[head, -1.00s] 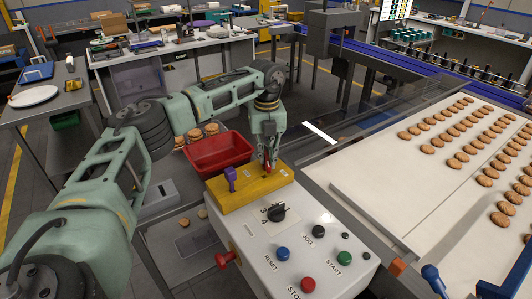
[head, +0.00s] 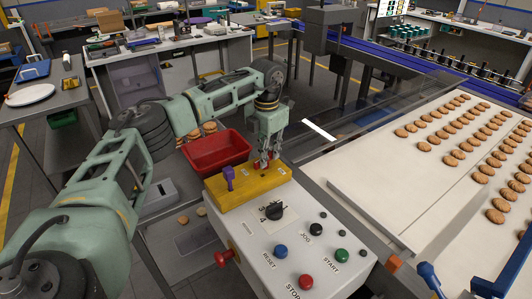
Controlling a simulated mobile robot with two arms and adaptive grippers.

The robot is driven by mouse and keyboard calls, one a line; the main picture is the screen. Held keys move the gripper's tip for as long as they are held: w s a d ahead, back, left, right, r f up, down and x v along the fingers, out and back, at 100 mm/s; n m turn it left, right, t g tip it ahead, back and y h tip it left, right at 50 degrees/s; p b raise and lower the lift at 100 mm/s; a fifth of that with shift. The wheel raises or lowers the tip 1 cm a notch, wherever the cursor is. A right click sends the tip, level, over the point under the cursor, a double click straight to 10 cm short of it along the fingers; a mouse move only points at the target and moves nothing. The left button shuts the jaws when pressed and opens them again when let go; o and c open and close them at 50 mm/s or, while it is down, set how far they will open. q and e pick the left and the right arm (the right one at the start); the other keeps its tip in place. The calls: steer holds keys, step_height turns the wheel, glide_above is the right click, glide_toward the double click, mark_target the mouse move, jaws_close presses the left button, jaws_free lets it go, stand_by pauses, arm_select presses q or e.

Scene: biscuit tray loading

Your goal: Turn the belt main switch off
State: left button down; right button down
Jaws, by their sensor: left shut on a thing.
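The control box (head: 243,232) stands in the middle foreground with a yellow panel (head: 245,188) along its far end. My left gripper (head: 266,164) points down at the right part of this panel. It is shut on a small red switch handle (head: 258,164), mostly hidden by the fingers. I cannot read the switch's position. A purple key-like handle (head: 228,177) stands upright at the panel's left. A black selector knob (head: 274,211) sits on the white face, with blue RESET (head: 280,251), red STOP (head: 306,281) and green START (head: 341,256) buttons. My right gripper is not in view.
A red push-button (head: 228,258) sticks out of the box's left side. A red bin (head: 222,155) stands behind the box. The white belt (head: 390,190) with rows of biscuits runs along the right, beside a clear guard.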

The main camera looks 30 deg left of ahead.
arm_select(q)
steer(key=shift+r+m, duration=0.1)
steer(key=shift+m, duration=1.1)
steer(key=c, duration=1.8)
jaws_free()
steer(key=shift+d, duration=0.1)
step_height(320, 180, up, 12)
